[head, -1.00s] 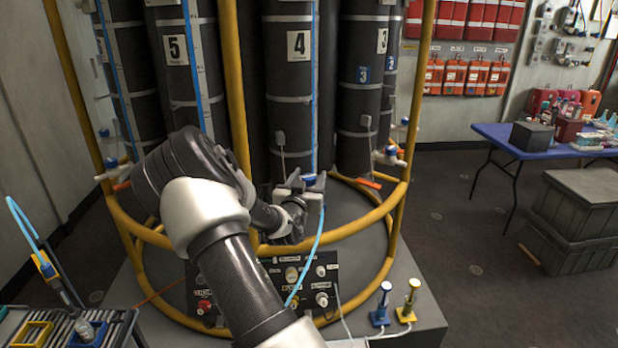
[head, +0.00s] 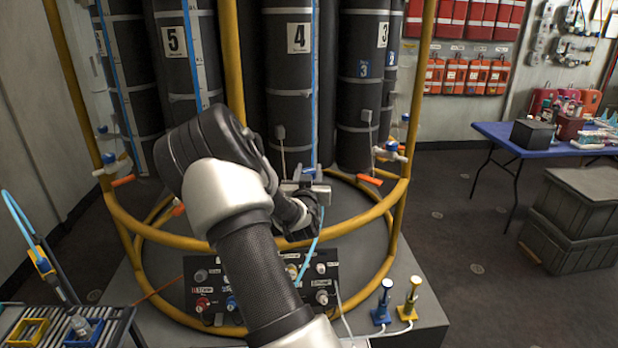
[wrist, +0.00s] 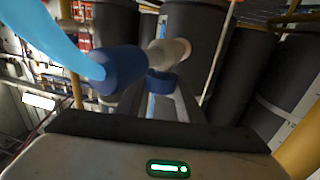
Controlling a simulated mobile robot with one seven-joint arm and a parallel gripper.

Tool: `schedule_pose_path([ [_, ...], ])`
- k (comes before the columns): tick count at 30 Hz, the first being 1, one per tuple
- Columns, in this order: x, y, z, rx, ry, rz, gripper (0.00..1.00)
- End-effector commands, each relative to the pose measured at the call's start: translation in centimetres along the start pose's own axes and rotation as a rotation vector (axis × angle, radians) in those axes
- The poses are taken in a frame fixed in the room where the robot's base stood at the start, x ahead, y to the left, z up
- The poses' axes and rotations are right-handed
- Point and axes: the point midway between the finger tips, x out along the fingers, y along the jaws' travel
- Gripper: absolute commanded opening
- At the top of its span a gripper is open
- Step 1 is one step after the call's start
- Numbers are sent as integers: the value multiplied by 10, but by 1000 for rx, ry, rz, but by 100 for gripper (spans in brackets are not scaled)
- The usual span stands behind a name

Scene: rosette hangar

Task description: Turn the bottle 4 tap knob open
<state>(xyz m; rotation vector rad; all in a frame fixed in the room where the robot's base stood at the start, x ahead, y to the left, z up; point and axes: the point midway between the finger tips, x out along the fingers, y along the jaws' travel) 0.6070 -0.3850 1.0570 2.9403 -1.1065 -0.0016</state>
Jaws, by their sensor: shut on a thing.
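Bottle 4 (head: 290,115) is a dark upright cylinder with a white number label, behind the yellow rail. Its tap is low at its foot, mostly covered by my gripper (head: 305,186) in the head view. In the wrist view, the pale tap body (wrist: 170,52) joins a blue hose fitting (wrist: 118,70). The blue tap knob (wrist: 160,83) sits below the tap body, between my fingertips. My gripper (wrist: 160,98) is shut on the knob. How far the knob is turned cannot be told.
A yellow rail cage (head: 236,75) surrounds the bottles, with an upright left of bottle 4. A control panel (head: 215,300) sits below my forearm. A light blue hose (wrist: 45,35) runs close past the gripper. Other taps (head: 388,152) stand to the sides.

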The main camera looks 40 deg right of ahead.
Motion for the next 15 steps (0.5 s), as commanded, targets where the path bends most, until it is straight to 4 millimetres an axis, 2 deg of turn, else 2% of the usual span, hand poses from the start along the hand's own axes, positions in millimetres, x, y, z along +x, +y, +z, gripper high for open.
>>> schedule_pose_path([
  [2,0,5,5,2,3,-54,11],
  [15,1,6,2,1,4,-467,11],
])
